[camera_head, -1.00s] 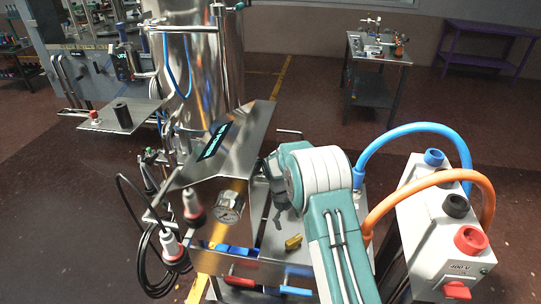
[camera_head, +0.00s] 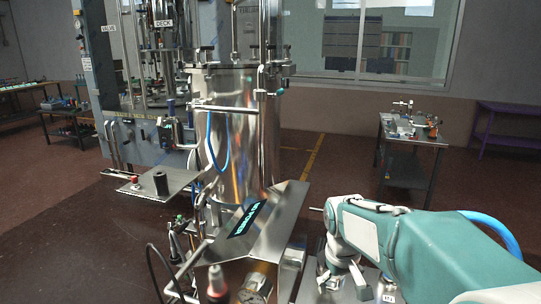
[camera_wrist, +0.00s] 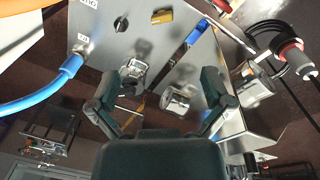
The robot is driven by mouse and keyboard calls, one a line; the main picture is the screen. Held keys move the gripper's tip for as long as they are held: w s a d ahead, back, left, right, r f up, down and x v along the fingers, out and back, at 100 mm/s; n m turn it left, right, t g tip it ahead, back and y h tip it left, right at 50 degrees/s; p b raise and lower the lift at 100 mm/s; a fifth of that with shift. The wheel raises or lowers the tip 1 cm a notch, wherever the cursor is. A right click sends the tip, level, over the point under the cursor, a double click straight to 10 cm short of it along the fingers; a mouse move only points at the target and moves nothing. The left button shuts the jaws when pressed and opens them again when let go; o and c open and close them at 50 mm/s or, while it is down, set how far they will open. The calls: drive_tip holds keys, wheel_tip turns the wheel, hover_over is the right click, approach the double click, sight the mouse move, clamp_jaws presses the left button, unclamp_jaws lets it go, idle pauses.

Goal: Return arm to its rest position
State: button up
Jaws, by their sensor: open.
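My teal arm (camera_head: 420,240) reaches in from the right edge of the head view, bent downward at its wrist. My gripper (camera_wrist: 160,88) shows in the wrist view with its two dark fingers spread wide apart. Nothing is held between them. Below the fingers lies a grey metal panel (camera_wrist: 100,55) with a round knob and metal fittings, apart from the fingers as far as I can tell. In the head view the gripper's tips are low in the frame and partly unclear.
A slanted metal plate with a display (camera_head: 262,222) stands just left of my arm. Behind it rises a tall steel tank (camera_head: 240,130). A blue hose (camera_wrist: 40,92) is at the wrist view's left. A small table (camera_head: 412,141) stands far back right, with open floor around it.

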drive_tip(key=s+r+m+t, duration=0.1)
drive_tip(key=s+r+t, duration=0.1)
drive_tip(key=s, duration=0.7)
drive_tip(key=s+r+m+t, duration=0.1)
drive_tip(key=s+r+t, duration=0.2)
drive_tip(key=s, duration=0.7)
drive_tip(key=shift+d+r+m+y, duration=0.2)
drive_tip(key=shift+r+m+y, duration=0.2)
idle(1.8)
